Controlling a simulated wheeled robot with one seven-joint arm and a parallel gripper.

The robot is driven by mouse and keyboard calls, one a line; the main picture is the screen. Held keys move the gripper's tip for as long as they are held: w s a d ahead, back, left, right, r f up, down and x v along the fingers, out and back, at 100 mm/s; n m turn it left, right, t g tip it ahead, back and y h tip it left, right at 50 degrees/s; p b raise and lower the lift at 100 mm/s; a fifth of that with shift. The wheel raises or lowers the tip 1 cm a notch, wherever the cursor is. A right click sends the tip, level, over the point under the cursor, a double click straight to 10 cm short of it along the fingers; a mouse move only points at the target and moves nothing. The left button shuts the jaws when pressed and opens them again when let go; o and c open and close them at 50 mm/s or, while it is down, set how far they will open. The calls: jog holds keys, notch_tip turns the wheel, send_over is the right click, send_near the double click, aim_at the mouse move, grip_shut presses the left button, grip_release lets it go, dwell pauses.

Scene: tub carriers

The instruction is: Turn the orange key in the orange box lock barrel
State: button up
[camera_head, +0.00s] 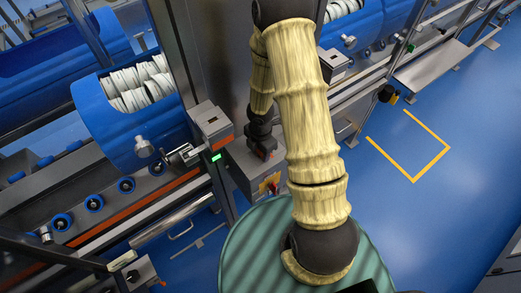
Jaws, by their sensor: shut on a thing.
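My gripper (262,152) is dark and points down at the top of a small grey box (244,173) beside the steel column. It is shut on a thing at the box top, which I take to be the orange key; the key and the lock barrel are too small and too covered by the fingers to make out. Whether the key is turned cannot be told. The box front has a yellow plate with a red part (270,184). My sleeved arm hides the right side of the box.
A grey unit with an orange band (222,142) and a lit green lamp (216,157) stands left of the box. A blue tub (120,130) holding white rolled material lies further left. The blue floor (440,200) at right is open, with a yellow corner marking (414,178).

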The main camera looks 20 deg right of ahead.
jog(key=o, duration=1.1)
notch_tip(320, 180, up, 17)
jog(key=p, duration=0.4)
jog(key=shift+r, duration=0.2)
